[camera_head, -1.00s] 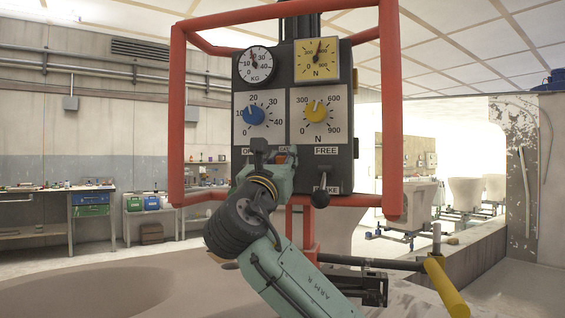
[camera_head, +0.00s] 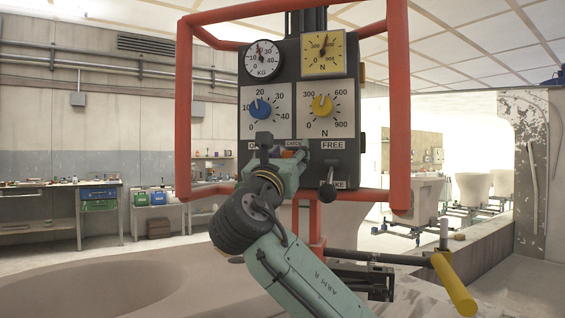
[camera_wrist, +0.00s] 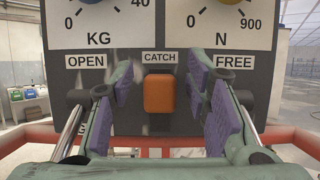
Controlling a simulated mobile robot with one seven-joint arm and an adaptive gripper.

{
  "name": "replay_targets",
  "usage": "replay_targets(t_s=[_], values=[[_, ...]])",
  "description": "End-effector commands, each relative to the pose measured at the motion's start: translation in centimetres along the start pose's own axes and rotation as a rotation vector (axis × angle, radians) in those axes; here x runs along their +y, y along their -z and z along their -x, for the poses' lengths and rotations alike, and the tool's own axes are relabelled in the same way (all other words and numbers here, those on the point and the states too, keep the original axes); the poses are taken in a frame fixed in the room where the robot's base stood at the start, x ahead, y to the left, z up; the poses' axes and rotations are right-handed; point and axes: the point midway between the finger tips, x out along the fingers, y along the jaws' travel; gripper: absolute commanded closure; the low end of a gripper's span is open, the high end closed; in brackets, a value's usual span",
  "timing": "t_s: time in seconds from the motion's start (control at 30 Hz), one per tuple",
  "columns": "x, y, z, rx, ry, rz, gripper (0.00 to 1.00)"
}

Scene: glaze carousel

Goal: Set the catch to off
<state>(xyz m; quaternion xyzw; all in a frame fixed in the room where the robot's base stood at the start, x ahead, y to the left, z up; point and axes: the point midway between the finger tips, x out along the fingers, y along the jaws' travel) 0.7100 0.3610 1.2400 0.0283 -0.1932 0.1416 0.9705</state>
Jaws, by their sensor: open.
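The catch is an orange block (camera_wrist: 160,93) below the CATCH label on the dark control panel (camera_wrist: 160,128). In the wrist view it stands between the two purple-padded fingers of my gripper (camera_wrist: 160,79), with a gap on each side. My gripper is open and does not grip it. In the head view my teal gripper (camera_head: 291,172) is in front of the lower panel, and only a bit of the orange catch (camera_head: 287,154) shows. No on or off marking on the catch is readable.
A dark lever end (camera_head: 264,141) is beside the left label. Blue (camera_head: 260,109) and yellow (camera_head: 322,105) dials sit above. A red tube frame (camera_head: 399,110) surrounds the panel.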

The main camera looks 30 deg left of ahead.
Motion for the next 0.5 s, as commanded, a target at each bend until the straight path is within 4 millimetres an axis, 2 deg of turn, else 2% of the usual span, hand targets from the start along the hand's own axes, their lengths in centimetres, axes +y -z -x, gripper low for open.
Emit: replay_targets(t_s=[0.4, 0.5], values=[[0.0, -0.1, 8.2, -0.003, -0.003, 0.001, 0.57], [0.0, -0.1, 9.8, -0.002, -0.002, 0.001, 0.57]])
